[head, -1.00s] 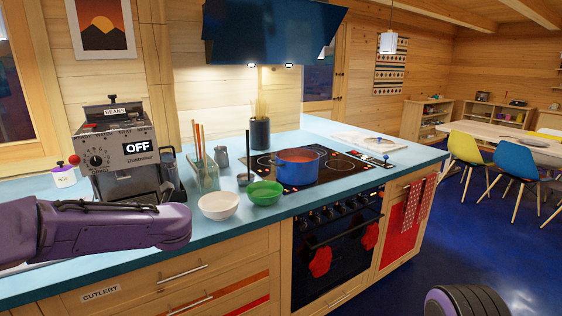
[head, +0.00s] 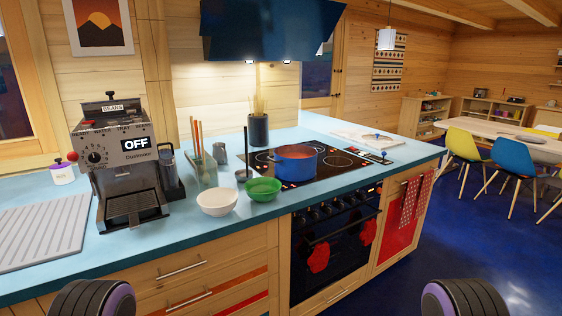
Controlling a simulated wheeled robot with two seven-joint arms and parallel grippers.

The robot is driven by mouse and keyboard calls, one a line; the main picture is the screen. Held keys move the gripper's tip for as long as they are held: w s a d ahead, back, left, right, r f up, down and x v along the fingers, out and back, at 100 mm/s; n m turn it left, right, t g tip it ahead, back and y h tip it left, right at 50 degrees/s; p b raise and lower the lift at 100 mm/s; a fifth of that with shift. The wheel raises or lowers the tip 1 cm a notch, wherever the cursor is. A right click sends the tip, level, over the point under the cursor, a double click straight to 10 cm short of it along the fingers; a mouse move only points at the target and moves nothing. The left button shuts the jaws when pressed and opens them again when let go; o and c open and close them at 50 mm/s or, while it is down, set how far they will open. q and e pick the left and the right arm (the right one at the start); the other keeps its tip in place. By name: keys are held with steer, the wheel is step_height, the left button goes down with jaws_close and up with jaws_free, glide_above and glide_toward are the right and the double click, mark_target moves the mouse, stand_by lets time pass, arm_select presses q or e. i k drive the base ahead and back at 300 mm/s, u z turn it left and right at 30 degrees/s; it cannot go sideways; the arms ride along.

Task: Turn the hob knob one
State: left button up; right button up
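The black hob (head: 342,163) is set into the blue worktop, with red-lit marks on its glass. A row of several dark knobs (head: 327,209) runs along the top of the oven front below it. The knobs are small, so I cannot tell which way each one points. A blue pot (head: 297,165) with a red inside stands on the hob. Neither of my grippers is in view. Only rounded dark and purple parts of my arms show at the bottom edge.
A green bowl (head: 263,190) and a white bowl (head: 216,202) stand near the worktop's front edge, left of the hob. A coffee machine (head: 125,165) reading OFF stands further left. Red mitts (head: 319,257) hang on the oven front.

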mark_target(301, 222)
steer(key=k, duration=1.25)
steer(key=z, duration=0.85)
steer(key=i, duration=1.35)
steer(key=u, duration=0.45)
steer(key=i, duration=0.55)
steer(key=u, duration=0.45)
